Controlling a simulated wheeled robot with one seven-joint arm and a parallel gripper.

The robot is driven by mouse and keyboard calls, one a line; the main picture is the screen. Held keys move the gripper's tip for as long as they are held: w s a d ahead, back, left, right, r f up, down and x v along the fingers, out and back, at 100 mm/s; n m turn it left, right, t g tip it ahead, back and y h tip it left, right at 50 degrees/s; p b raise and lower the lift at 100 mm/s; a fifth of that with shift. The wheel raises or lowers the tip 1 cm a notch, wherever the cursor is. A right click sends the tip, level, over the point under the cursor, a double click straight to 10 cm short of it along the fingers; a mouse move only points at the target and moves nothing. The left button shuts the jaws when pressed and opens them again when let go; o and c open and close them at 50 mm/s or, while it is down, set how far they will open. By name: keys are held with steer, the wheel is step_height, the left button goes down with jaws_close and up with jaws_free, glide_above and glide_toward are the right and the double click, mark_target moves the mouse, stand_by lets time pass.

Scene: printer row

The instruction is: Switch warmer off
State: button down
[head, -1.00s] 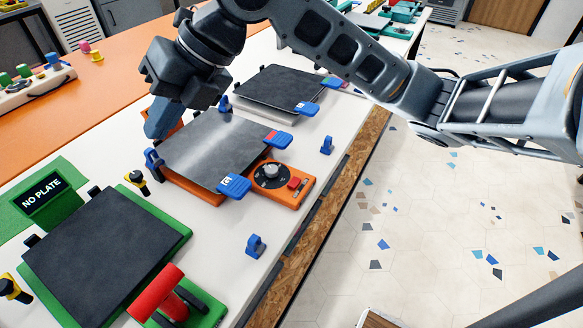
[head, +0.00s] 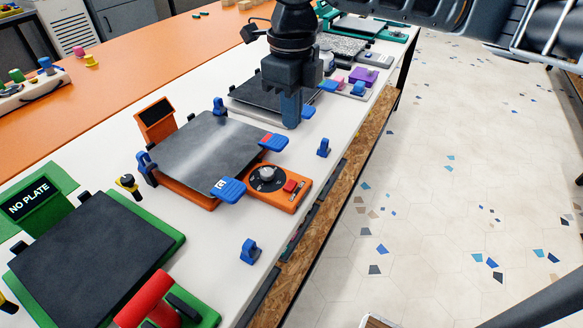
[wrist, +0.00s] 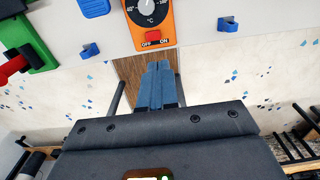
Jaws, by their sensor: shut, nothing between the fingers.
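The warmer is an orange unit with a dark flat plate (head: 205,150), a dial (head: 267,175) and a red switch (head: 291,186) on its control box. Its small display (head: 155,114) at the back looks dark. In the wrist view the red switch (wrist: 152,36) sits above OFF and ON labels; I cannot tell which side is pressed. My gripper (head: 291,112) points down, shut and empty, right of the warmer's plate in the head view. In the wrist view its blue fingers (wrist: 158,75) are together, below the switch in the picture and apart from it.
A green unit (head: 100,240) with a red handle (head: 146,298) and a NO PLATE sign stands at the left. Blue clips (head: 250,250) stand along the table's front edge. Another dark plate (head: 258,95) lies behind my gripper. Open floor is at the right.

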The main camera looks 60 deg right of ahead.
mark_target(291, 180)
steer(key=shift+f, duration=0.1)
step_height(291, 180, down, 14)
steer(key=shift+r, duration=0.1)
stand_by(0.4)
steer(key=shift+a, duration=0.15)
